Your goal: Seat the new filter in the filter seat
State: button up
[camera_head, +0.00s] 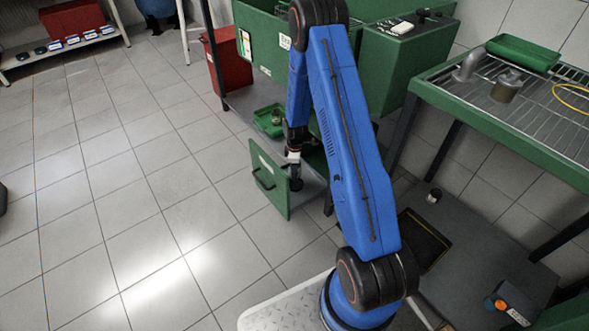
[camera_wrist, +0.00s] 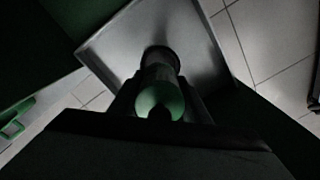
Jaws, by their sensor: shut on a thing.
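My gripper (camera_head: 293,170) is low beside an open green door panel with a black handle. In the wrist view my gripper (camera_wrist: 158,108) is shut on a rounded cylinder (camera_wrist: 160,92), green and dark, which I take to be the new filter. The cylinder points at a grey metal plate (camera_wrist: 190,38). A dark round ring (camera_wrist: 161,54) shows at its far end, over the plate. I cannot tell whether this ring is the filter seat or part of the filter, nor whether the cylinder touches the plate. In the head view the held thing is too small to make out.
The green door panel (camera_head: 270,184) stands close to my gripper. A green-framed rack (camera_head: 470,103) holds a metal canister (camera_head: 507,87). A small can (camera_head: 434,195) stands on the floor.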

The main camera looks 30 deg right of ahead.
jog(key=shift+f, duration=2.7)
jog(key=shift+d+f, duration=0.1)
jog(key=shift+f, duration=0.2)
dwell(4.9)
